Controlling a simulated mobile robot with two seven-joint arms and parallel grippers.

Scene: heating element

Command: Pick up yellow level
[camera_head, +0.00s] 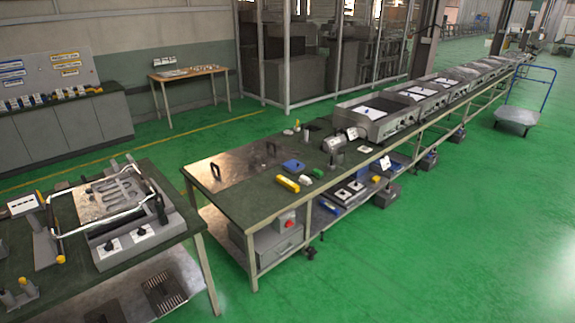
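A small yellow bar, which looks like the yellow level (287,183), lies on the green top of the long workbench (240,207), close to its front edge. A small white-and-green item lies just right of it, and a blue block (293,166) lies just behind it. Nothing covers the yellow bar. Neither of my grippers shows in this view.
A nearer table (188,222) at the lower left carries a frame with a white cable and a grey control box (135,238). A gap of green floor separates it from the long workbench. Green floor (440,240) is open at right. A blue-handled cart (517,117) stands farther back.

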